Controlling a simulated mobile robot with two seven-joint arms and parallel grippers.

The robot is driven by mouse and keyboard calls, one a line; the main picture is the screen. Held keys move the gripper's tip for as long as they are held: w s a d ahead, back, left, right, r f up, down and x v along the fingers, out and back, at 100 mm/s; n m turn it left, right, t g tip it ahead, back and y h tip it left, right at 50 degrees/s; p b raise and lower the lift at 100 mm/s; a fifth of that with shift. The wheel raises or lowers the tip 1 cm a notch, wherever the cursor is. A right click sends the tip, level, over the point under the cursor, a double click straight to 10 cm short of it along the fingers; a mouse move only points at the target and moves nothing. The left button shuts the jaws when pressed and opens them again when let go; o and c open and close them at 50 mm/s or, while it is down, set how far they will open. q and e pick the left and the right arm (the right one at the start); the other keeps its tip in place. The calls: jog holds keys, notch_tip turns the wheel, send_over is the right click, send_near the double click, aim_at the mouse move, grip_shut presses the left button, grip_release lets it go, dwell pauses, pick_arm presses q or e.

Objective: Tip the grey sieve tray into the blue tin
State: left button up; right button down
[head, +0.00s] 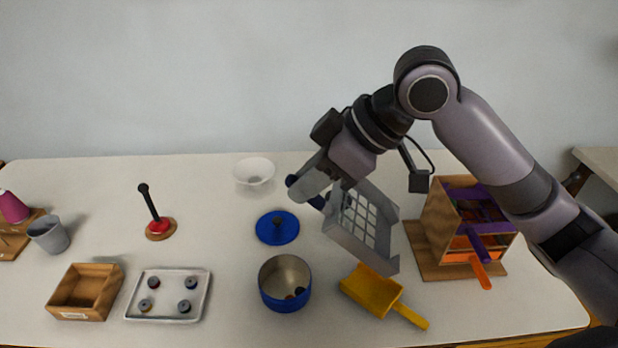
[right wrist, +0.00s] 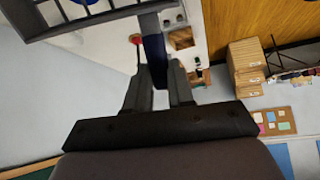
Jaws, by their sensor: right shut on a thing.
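The grey sieve tray (head: 372,248) is held in the air, steeply tilted, right of and above the blue tin (head: 272,301). I see no loose pieces on its slotted floor. My right gripper (head: 318,190) is shut on the tray's dark blue handle (head: 294,182). In the right wrist view the handle (right wrist: 154,58) runs between the fingers (right wrist: 158,88) to the tray's grey rim (right wrist: 100,18). The tin stands upright and open, with a few small dark pieces inside. Its blue lid (head: 266,232) lies behind it. My left gripper is not in view.
A yellow scoop (head: 370,291) lies right of the tin, below the tray. A wooden rack (head: 436,222) stands at the right. A white bowl (head: 254,175) is at the back. A metal tray (head: 168,298) and wooden box (head: 85,292) are at the left.

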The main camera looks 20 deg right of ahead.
jog(key=h, duration=0.1)
jog(key=r+g+h, duration=0.1)
jog(key=g+h, duration=0.1)
jog(key=h, duration=0.1)
jog(key=shift+a+r, duration=0.1)
jog(key=shift+r, duration=0.15)
jog(key=shift+r+g+h, duration=0.15)
jog(key=shift+g+h, duration=0.3)
jog(key=shift+h, duration=0.3)
jog(key=shift+r+g+h, duration=0.15)
jog(key=shift+g+h, duration=0.3)
jog(key=shift+h, duration=0.3)
